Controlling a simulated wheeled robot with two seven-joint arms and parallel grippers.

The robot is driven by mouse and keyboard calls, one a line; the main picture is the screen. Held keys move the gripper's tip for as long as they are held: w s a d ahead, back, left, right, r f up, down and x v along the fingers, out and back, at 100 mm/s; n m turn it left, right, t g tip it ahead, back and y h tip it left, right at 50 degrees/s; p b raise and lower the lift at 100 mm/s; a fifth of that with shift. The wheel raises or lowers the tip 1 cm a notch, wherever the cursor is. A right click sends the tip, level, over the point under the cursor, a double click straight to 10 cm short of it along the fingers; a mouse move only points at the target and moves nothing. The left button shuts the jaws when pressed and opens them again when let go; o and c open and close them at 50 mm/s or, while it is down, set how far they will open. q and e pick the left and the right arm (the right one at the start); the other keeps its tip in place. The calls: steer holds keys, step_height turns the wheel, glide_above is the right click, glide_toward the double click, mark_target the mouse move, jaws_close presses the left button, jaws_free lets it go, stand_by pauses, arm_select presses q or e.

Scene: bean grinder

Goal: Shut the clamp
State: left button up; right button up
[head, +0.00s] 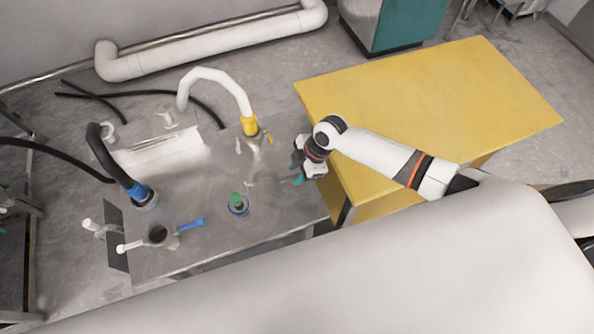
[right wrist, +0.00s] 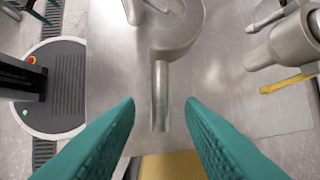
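My right gripper (head: 298,179) is over the right edge of the metal table in the head view. In the right wrist view its two teal fingers (right wrist: 160,104) are wide apart. A grey metal part, which looks like the clamp (right wrist: 173,30), has a round body and a narrow handle (right wrist: 160,95). The handle points toward the gripper and lies between the fingertips in the picture; no contact shows. In the head view the clamp (head: 252,182) is small and indistinct, left of the gripper. My left gripper is not in view.
A metal pipe fitting with a yellow lever (right wrist: 290,84) stands at the right in the wrist view. A white hose with a yellow collar (head: 249,125) rises behind the clamp. A green-topped part (head: 237,201) and blue-handled valve (head: 190,225) stand leftward. A yellow table (head: 430,100) adjoins, its top bare.

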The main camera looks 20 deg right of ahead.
steer(key=shift+a+f, duration=0.1)
steer(key=shift+f, duration=0.25)
jaws_close()
